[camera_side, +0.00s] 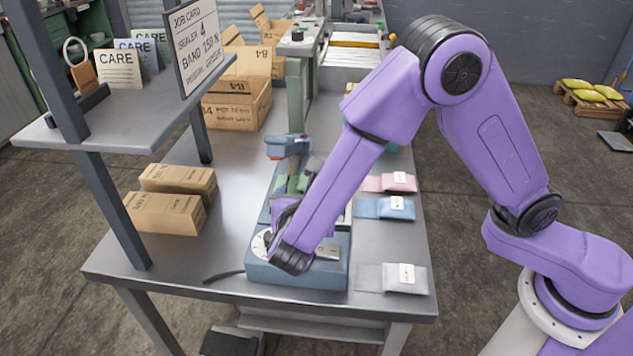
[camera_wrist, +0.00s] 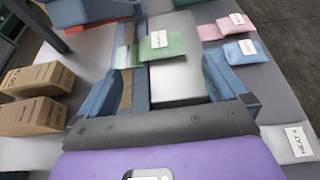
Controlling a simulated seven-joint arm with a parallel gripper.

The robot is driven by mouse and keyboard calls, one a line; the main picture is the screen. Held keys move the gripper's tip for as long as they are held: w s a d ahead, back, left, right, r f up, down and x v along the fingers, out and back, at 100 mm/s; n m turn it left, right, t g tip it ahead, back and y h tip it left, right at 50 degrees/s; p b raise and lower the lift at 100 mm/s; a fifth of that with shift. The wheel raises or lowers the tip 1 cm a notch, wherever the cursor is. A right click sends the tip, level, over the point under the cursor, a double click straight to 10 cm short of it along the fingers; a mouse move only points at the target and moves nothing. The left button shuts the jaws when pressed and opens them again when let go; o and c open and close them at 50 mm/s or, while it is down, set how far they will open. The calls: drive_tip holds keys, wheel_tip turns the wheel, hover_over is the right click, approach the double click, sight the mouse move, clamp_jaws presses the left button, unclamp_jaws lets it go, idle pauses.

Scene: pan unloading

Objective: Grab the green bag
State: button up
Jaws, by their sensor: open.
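The green bag (camera_wrist: 162,45) carries a white label and lies on the blue-grey sealer, ahead of my gripper in the wrist view. In the side view, green (camera_side: 304,183) shows on the sealer, partly hidden by my arm. My gripper (camera_wrist: 172,65) is open, its two fingers spread left and right with a bare silver surface between them. The green bag appears just beyond the fingertips, apart from them. In the side view my arm reaches down over the sealer and hides much of the gripper.
The sealer (camera_side: 318,275) stands on the grey table (camera_side: 180,260). Pink (camera_side: 398,182), blue (camera_side: 396,207) and white (camera_side: 405,278) bags lie along the right side. Two brown boxes (camera_side: 165,213) stand left, near a shelf post (camera_side: 112,210). Open cartons (camera_side: 238,103) stand behind.

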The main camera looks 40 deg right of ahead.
sight(305, 181)
drive_tip(key=x, duration=1.1)
drive_tip(key=shift+w+d, duration=0.15)
drive_tip(key=shift+w, duration=0.05)
drive_tip(key=c, duration=1.1)
